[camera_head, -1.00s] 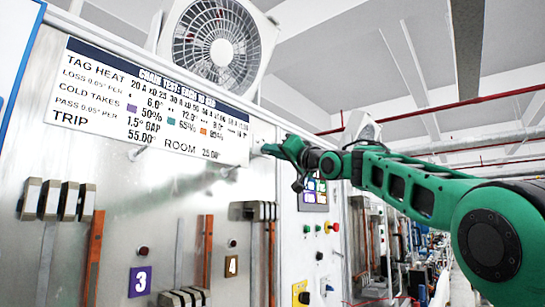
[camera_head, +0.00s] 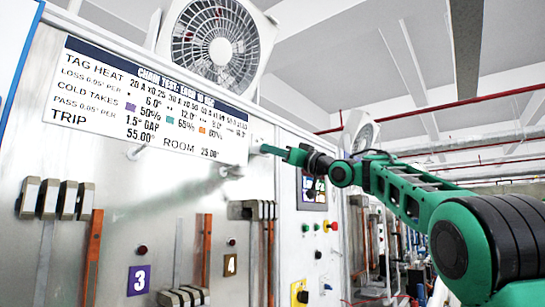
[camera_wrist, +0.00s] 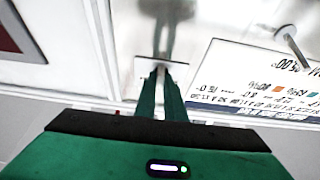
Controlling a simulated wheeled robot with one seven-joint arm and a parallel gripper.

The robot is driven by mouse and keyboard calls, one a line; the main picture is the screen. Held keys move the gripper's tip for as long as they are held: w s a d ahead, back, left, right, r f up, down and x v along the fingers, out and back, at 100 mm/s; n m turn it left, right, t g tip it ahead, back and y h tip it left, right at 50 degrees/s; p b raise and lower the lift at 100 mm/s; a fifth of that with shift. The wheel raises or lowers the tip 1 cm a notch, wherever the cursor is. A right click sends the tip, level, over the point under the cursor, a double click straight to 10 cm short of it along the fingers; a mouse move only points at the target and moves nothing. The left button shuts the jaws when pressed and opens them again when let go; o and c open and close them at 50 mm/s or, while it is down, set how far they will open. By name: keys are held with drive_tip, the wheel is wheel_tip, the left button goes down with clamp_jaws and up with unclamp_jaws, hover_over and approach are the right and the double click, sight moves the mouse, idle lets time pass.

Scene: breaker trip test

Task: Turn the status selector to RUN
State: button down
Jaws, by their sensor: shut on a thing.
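The status selector (camera_head: 256,144) shows as a small pale plate on the metal panel, just right of the white printed sign. In the wrist view its plate (camera_wrist: 178,68) lies at the fingertips, and the fingers cover its knob. My gripper (camera_head: 266,149) reaches in from the right with its fingertips at the plate. In the wrist view the two green fingers (camera_wrist: 160,76) come together on the small knob. The knob's pointing direction and any RUN lettering cannot be made out.
The printed sign (camera_head: 150,100) is close left of my fingertips. A peg (camera_head: 230,171) sticks out below it. A white fan (camera_head: 214,38) stands above. Breaker bars and tags 3 (camera_head: 139,280) and 4 are lower down. A control panel with buttons (camera_head: 316,230) is right.

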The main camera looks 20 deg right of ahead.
drive_tip(key=shift+w+d+f, duration=0.2)
drive_tip(key=shift+w+f, duration=0.05)
drive_tip(key=c, duration=1.8)
unclamp_jaws()
drive_tip(key=shift+w, duration=0.1)
drive_tip(key=shift+c, duration=0.2)
drive_tip(key=shift+a+r, duration=0.1)
drive_tip(key=v, duration=1.1)
